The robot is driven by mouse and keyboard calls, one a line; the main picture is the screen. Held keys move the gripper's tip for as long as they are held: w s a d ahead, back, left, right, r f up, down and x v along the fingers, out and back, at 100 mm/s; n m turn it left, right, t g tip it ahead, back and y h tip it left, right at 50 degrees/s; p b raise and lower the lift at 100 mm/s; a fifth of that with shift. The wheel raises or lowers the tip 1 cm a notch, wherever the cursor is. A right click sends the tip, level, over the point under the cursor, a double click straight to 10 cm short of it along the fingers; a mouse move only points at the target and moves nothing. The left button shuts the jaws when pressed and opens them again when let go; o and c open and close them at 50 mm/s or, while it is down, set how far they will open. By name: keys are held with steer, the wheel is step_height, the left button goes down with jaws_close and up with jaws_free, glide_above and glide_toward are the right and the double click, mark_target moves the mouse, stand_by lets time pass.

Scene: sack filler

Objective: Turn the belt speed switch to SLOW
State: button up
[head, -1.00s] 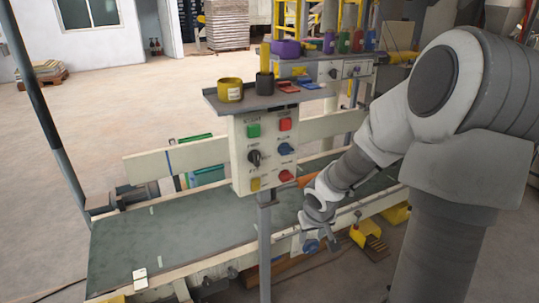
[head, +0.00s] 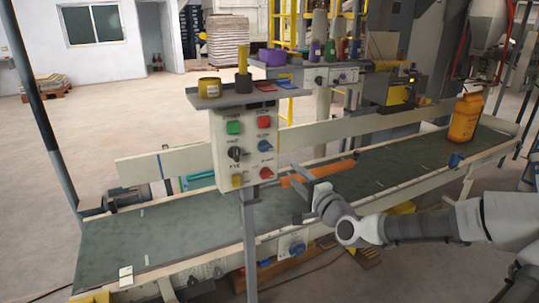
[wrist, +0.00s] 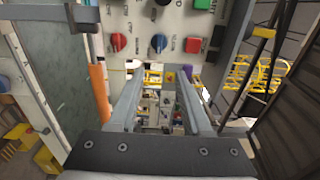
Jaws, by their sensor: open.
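The control box (head: 221,150) stands on a post in front of the conveyor. It carries a black rotary switch (head: 236,154), a blue knob (head: 265,146) and a red knob (head: 266,173). The labels are too small to read surely, so I cannot tell which is the belt speed switch or its setting. In the wrist view the panel appears turned sideways, with the red knob (wrist: 118,42), blue knob (wrist: 158,44) and part of the black switch (wrist: 152,12) at the top. My gripper (head: 293,194) is open and empty, right of and below the box, apart from the knobs.
A green button (head: 234,128), a red button (head: 264,122) and a yellow button (head: 237,181) share the panel. A shelf (head: 225,97) with a yellow cup overhangs it. The belt (head: 400,157) runs behind, with an orange bar (head: 318,173) near my gripper and an orange sack (head: 465,118) farther right.

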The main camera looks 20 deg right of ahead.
mark_target(267, 150)
steer(key=w, duration=0.5)
steer(key=w+b, duration=0.1)
steer(key=w, duration=0.5)
steer(key=w+b, duration=0.1)
steer(key=w, duration=0.4)
steer(key=shift+w+a, duration=0.3)
steer(key=shift+a, duration=0.05)
jaws_close()
